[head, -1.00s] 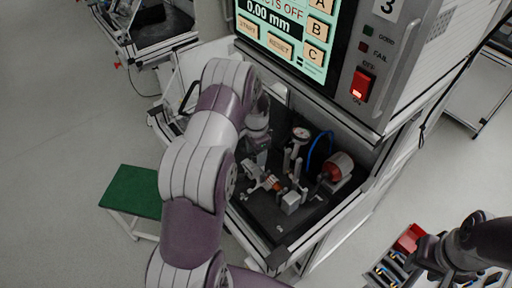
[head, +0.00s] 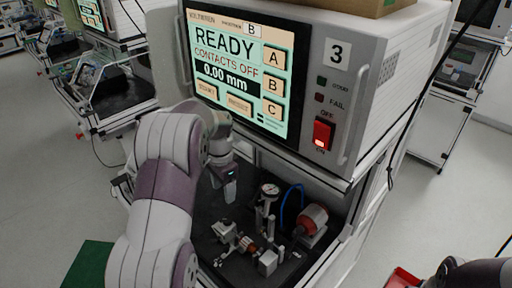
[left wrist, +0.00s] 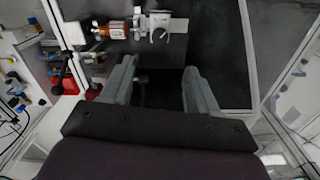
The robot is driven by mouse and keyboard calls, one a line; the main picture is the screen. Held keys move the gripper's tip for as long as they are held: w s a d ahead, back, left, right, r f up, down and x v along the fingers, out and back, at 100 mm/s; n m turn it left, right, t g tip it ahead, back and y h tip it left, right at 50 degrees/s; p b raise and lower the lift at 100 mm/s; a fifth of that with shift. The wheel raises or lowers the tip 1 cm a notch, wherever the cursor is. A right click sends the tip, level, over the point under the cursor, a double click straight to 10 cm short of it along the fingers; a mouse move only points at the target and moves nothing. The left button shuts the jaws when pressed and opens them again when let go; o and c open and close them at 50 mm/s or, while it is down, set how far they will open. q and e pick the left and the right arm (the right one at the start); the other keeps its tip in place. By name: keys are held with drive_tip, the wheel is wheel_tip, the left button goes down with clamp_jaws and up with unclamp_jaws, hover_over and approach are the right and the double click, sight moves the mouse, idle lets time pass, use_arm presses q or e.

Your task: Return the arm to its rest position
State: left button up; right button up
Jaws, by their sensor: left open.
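My left arm (head: 165,175) reaches in front of the test station, and its gripper (head: 230,187) points down over the left part of the dark bay. In the left wrist view the left gripper (left wrist: 160,88) has its two fingers apart with nothing between them. The fixture (head: 266,262) with a copper-coloured part stands on the bay floor, apart from the fingers. It also shows beyond the fingers in the left wrist view (left wrist: 160,27). My right arm (head: 468,273) is at the lower right corner; its fingers are out of frame.
The station's screen (head: 238,72) reads READY, CONTACTS OFF and 0.00 mm. Beside it is a lit red switch (head: 323,134). A dial gauge (head: 269,191) and a red motor-like part (head: 313,218) stand in the bay. A green-topped stool (head: 88,264) is at lower left.

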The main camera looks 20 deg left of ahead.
use_arm(q)
drive_tip(key=s+d+n, duration=0.3)
drive_tip(key=s+d, duration=0.3)
drive_tip(key=s, duration=0.4)
drive_tip(key=s+d+n+t, duration=0.1)
drive_tip(key=s+d+n, duration=0.2)
drive_tip(key=s+d, duration=0.3)
drive_tip(key=s, duration=0.4)
drive_tip(key=shift+d+f+b, duration=0.25)
drive_tip(key=shift+d+b, duration=0.05)
drive_tip(key=shift+s, duration=0.1)
